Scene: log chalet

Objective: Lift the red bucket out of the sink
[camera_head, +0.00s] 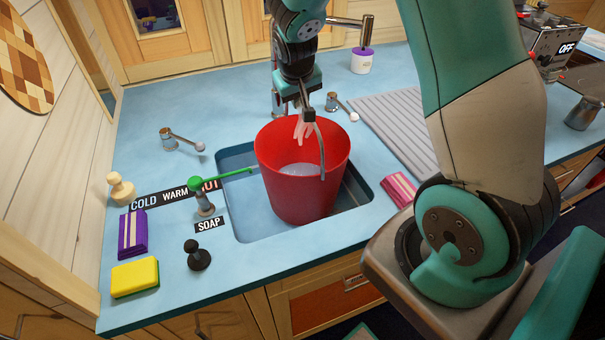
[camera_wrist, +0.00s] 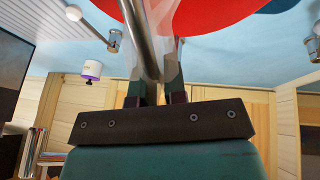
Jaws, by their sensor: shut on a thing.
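The red bucket (camera_head: 285,190) stands upright in the sink (camera_head: 245,226), with its rim above the counter. Its inside bottom looks pale. My gripper (camera_head: 302,132) reaches down over the bucket's far rim, and its pale fingertips show against the inner wall. A curved grey metal bar (camera_head: 322,155) runs from my gripper down to the bucket's near side. In the wrist view the bar (camera_wrist: 143,40) passes between my fingers, which are shut around it. I cannot tell whether it is the bucket's handle or a tap spout. The red bucket also shows at the top of the wrist view (camera_wrist: 220,12).
A green soap lever (camera_head: 222,178) reaches to the bucket's left side. Tap levers stand left (camera_head: 183,139) and right (camera_head: 341,104) behind. A pink sponge (camera_head: 399,189) lies right of the sink. A ribbed drainboard (camera_head: 395,125) is clear. Purple and yellow sponges (camera_head: 135,277) lie left.

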